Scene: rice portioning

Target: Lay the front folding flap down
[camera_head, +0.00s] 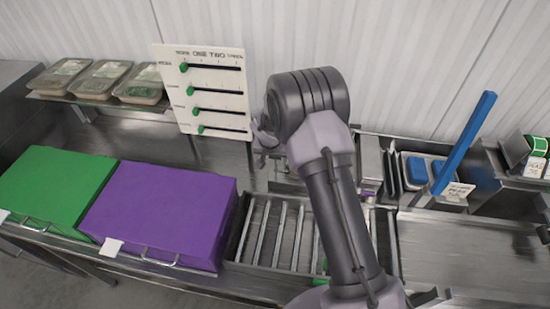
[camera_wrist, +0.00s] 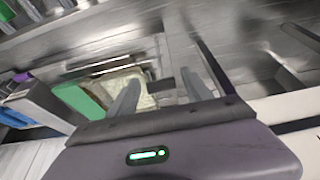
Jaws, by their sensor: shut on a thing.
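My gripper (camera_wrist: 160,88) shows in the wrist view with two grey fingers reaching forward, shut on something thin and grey. That is likely the front folding flap (camera_wrist: 178,55), a narrow grey metal strip at the fingertips, but the picture is blurred and its edges are unclear. In the head view my arm's wrist covers most of the gripper and the flap. I cannot tell the flap's tilt. A pale container with a green side (camera_wrist: 138,88) lies beside the left finger in the wrist view.
A white board with green sliders (camera_head: 210,90) stands left of my arm. A purple box (camera_head: 160,210) and a green box (camera_head: 55,190) sit at left. A slatted rack (camera_head: 262,235) lies under my arm. A blue bar (camera_head: 465,140) rises at right; the steel counter (camera_head: 465,255) there is bare.

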